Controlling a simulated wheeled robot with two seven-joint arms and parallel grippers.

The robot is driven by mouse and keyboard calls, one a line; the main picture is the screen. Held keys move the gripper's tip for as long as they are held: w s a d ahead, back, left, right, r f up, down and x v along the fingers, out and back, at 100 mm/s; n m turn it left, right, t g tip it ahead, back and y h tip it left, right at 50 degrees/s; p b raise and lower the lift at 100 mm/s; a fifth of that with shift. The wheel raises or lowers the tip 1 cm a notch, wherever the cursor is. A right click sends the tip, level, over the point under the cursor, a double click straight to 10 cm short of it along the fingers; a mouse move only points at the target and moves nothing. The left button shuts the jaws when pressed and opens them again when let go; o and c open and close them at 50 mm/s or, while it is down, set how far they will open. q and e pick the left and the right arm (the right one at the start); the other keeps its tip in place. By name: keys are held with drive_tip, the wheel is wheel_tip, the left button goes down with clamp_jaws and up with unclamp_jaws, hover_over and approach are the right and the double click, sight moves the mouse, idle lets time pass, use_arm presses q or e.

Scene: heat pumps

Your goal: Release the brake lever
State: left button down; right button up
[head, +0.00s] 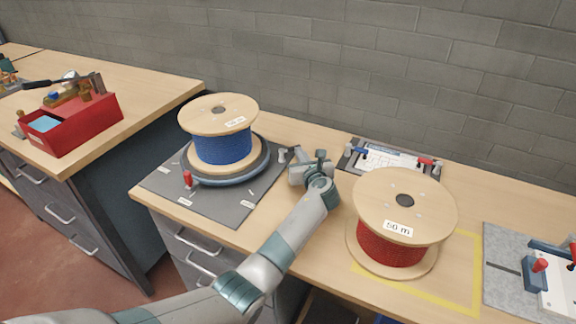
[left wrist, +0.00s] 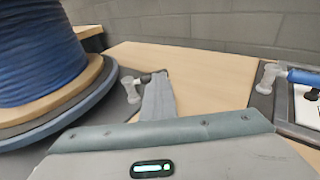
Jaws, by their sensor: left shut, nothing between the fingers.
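A turntable (head: 262,168) on a dark grey base plate (head: 226,210) carries a spool of blue cable (head: 222,147). A small red upright handle (head: 187,179) stands at the turntable's left front. A small pale post with a knob (head: 283,156) stands at its right edge; it also shows in the left wrist view (left wrist: 130,90). I cannot tell which of these is the brake lever. My left gripper (head: 303,160) is shut and empty, just right of the pale post. In the left wrist view its fingers (left wrist: 158,95) are together close beside the post; contact is unclear. My right gripper is not in view.
A spool of red cable (head: 392,247) stands to the right inside a yellow outline (head: 478,262). A board with blue and red handles (head: 385,158) lies behind it. A red toolbox (head: 75,126) sits on the left bench. A fixture (head: 545,265) stands far right.

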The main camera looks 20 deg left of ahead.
use_arm(q)
drive_tip(key=shift+w+n+g+y, duration=0.45)
drive_tip(key=shift+n+y, duration=0.25)
drive_tip(key=shift+y, duration=0.2)
drive_tip(key=shift+w+f+b, duration=0.1)
drive_tip(key=shift+w+b, duration=0.2)
drive_tip(key=shift+w+a, duration=0.15)
drive_tip(key=shift+a, duration=0.05)
drive_tip(key=shift+w+a, duration=0.2)
drive_tip(key=shift+w, duration=0.2)
drive_tip(key=shift+w+a, duration=0.15)
drive_tip(key=shift+w, duration=0.3)
drive_tip(key=shift+w+a, duration=0.1)
drive_tip(key=shift+w, duration=0.05)
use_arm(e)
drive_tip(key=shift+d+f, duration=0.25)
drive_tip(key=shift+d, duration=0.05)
